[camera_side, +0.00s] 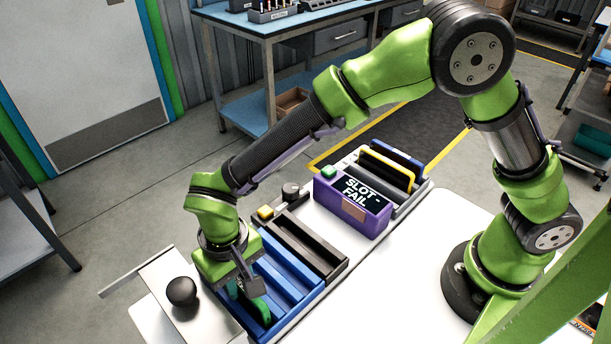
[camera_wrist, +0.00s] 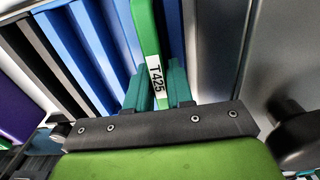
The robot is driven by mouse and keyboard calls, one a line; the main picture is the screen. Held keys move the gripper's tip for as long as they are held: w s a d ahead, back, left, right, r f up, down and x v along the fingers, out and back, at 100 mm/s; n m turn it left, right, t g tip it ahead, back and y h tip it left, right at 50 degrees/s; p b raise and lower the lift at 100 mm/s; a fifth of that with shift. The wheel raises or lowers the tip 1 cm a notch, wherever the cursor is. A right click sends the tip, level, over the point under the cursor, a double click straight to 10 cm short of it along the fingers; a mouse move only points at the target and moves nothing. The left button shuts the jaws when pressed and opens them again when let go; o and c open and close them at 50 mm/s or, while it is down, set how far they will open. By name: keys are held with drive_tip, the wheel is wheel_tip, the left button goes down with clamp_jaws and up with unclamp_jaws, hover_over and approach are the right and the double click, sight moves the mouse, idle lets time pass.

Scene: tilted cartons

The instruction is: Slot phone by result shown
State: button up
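A green phone (camera_wrist: 149,40) with a white label reading T 425 is between the two teal fingers of my gripper (camera_wrist: 158,88), which look closed against its sides. In the side view my gripper (camera_side: 247,290) points down at the front part of the blue rack (camera_side: 288,266), and the green phone (camera_side: 262,310) shows low at its front slot. Whether the phone rests on the slot floor is hidden. A purple box (camera_side: 376,222) has a dark screen (camera_side: 360,190) reading "SLOT - FAIL". The black rack (camera_side: 318,248) beside the blue one looks empty.
A grey rack (camera_side: 408,206) behind the purple box holds yellow, blue and dark phones. A yellow button (camera_side: 265,211) and a dark knob (camera_side: 291,191) stand by the black rack. A black ball knob (camera_side: 181,291) sits on a metal plate left of my gripper. The white tabletop (camera_side: 400,270) is clear.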

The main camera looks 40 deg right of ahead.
drive_tip(key=o, duration=0.5)
drive_tip(key=shift+c, duration=0.2)
wheel_tip(320, 180, up, 17)
idle(0.3)
wheel_tip(320, 180, up, 7)
idle(0.6)
